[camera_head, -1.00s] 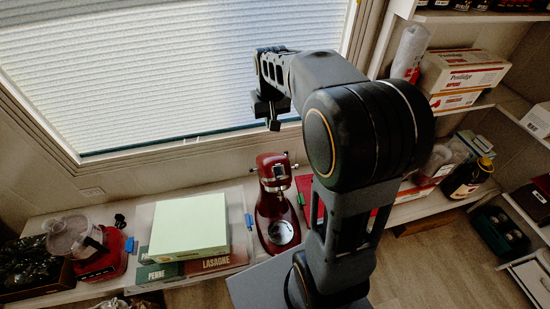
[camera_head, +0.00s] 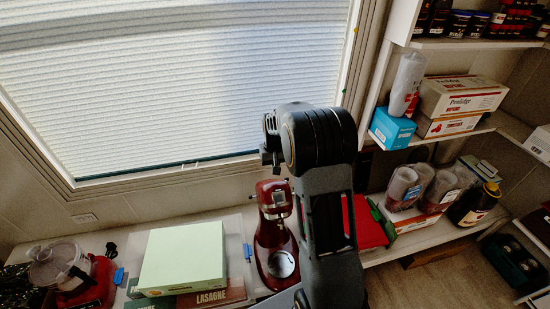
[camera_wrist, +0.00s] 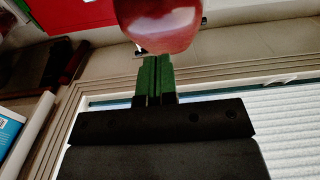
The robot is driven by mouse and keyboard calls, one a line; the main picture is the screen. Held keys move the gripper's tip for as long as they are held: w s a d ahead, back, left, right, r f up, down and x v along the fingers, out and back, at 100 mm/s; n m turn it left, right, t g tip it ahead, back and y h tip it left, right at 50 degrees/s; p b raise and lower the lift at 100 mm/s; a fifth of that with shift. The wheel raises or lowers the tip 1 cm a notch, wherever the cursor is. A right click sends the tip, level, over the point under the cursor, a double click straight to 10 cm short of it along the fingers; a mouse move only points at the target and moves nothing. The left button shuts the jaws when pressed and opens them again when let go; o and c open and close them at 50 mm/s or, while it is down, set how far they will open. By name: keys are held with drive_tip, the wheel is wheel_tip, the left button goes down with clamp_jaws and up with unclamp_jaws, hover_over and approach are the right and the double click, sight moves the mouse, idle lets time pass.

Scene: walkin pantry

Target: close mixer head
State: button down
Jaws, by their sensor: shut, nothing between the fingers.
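The red stand mixer (camera_head: 268,228) stands on the counter below the window, with its head (camera_head: 271,192) tilted up above the bowl (camera_head: 280,264). A rounded red part of the mixer (camera_wrist: 160,22), which looks like its head, fills the top middle of the wrist view. My gripper (camera_wrist: 154,68) points at it there, its green fingers together and empty. The fingertips are close to the red surface; I cannot tell whether they touch. In the head view my gripper (camera_head: 270,157) is mostly hidden by my arm, just above the mixer head.
A pale green box (camera_head: 183,257) lies on flatter boxes left of the mixer. A red appliance (camera_head: 88,283) stands further left. A red item (camera_head: 368,227) and several clear containers (camera_head: 402,188) are to the right. The window blind (camera_head: 180,80) is behind.

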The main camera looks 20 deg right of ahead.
sight(277, 184)
drive_tip(key=shift+s+a+f, duration=0.15)
drive_tip(key=shift+s+f, duration=0.45)
drive_tip(key=shift+s, duration=0.1)
drive_tip(key=shift+s+a+f, duration=0.15)
drive_tip(key=shift+s+f, duration=0.45)
drive_tip(key=shift+s, duration=0.05)
